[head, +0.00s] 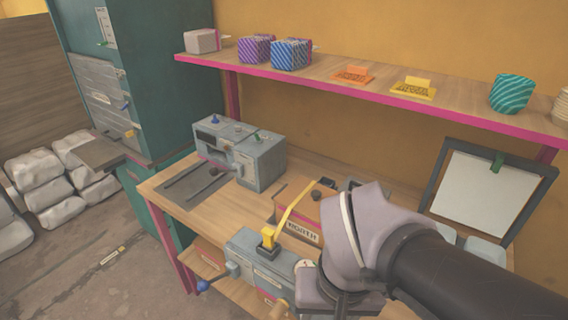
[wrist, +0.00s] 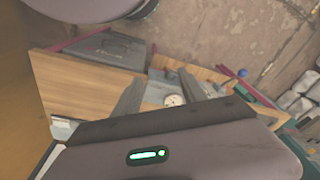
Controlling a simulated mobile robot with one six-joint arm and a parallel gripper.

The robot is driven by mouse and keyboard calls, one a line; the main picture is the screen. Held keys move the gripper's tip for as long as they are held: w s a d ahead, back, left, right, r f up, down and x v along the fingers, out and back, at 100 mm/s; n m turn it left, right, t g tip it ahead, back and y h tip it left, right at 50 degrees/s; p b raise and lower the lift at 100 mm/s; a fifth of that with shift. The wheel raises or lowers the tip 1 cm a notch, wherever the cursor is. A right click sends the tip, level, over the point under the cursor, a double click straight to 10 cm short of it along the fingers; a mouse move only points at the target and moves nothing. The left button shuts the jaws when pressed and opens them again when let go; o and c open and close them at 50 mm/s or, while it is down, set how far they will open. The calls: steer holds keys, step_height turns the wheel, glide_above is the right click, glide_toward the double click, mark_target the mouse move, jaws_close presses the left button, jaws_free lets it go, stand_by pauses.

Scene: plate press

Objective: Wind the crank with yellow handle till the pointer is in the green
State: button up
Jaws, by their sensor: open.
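A grey machine (head: 250,262) sits at the front of the wooden bench, partly hidden behind my arm. A yellow block (head: 268,236) stands on its top in a dark mount. A blue knob (head: 203,285) sticks out at its left, and a tan knob (head: 278,308) shows at its lower front. My gripper (wrist: 165,80) is open and empty above the machine.
A larger grey machine (head: 240,155) stands at the back left of the bench. A box marked NORTH (head: 303,228) stands behind the front machine. A framed board (head: 490,190) leans at the right. A shelf (head: 370,88) with several items runs above. Bare wood (head: 225,208) shows at left.

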steer(key=r+m+t, duration=0.1)
steer(key=d+r+m+t+y, duration=0.1)
steer(key=t, duration=0.1)
steer(key=d+r+m+t, duration=0.1)
steer(key=r, duration=0.1)
steer(key=shift+s+r+y, duration=0.1)
steer(key=shift+s+y, duration=0.2)
steer(key=shift+s, duration=0.1)
stand_by(0.5)
